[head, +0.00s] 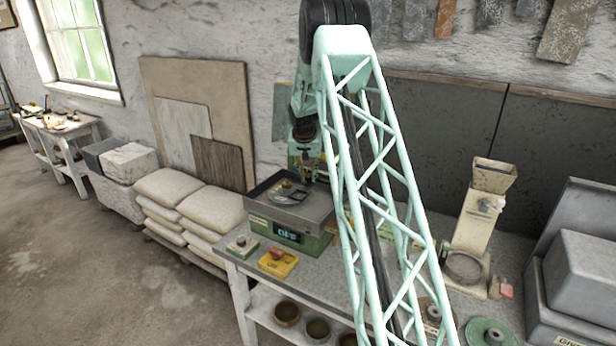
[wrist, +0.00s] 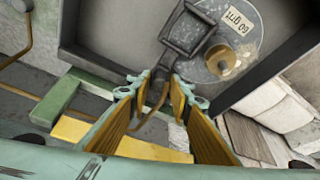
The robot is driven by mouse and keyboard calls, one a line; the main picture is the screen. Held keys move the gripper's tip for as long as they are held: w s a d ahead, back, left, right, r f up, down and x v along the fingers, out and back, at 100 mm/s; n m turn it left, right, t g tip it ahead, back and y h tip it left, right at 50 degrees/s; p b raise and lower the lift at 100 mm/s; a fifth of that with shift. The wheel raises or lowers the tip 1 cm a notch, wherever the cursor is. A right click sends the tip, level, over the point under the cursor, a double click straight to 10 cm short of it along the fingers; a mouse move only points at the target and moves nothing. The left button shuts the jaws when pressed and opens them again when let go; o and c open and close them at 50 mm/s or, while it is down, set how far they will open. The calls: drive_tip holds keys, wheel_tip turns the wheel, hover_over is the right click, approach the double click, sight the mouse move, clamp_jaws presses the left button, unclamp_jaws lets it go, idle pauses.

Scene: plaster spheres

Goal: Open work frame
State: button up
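A dark square frame (wrist: 188,34), which looks like the work frame, lies over a grey disc (wrist: 250,30) in the machine's tray. In the head view the dark frame (head: 299,196) is small and partly hard to make out. My gripper (wrist: 166,82) is above the tray's near edge, its yellow-padded fingers apart. A thin curved brass-coloured piece (wrist: 154,106) shows between the fingers; I cannot tell whether either finger touches it. In the head view my gripper (head: 308,172) hangs over the tray's back right part, partly hidden by my arm.
The grey tray (head: 262,205) sits on a green machine with a lit display (head: 288,235). A yellow box with a red button (head: 277,262) and a small green box (head: 242,245) stand in front. Stacked sacks (head: 212,208) are left; a hopper machine (head: 480,215) is right.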

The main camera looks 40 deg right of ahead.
clamp_jaws()
drive_tip(key=shift+s+d+f+b, duration=0.2)
drive_tip(key=shift+s+b, duration=0.1)
drive_tip(key=shift+s, duration=0.2)
drive_tip(key=s+d+b, duration=0.3)
drive_tip(key=s, duration=0.5)
drive_tip(key=shift+s+r, duration=0.2)
drive_tip(key=shift+s, duration=0.1)
drive_tip(key=shift+o, duration=0.7)
unclamp_jaws()
drive_tip(key=v, duration=1.2)
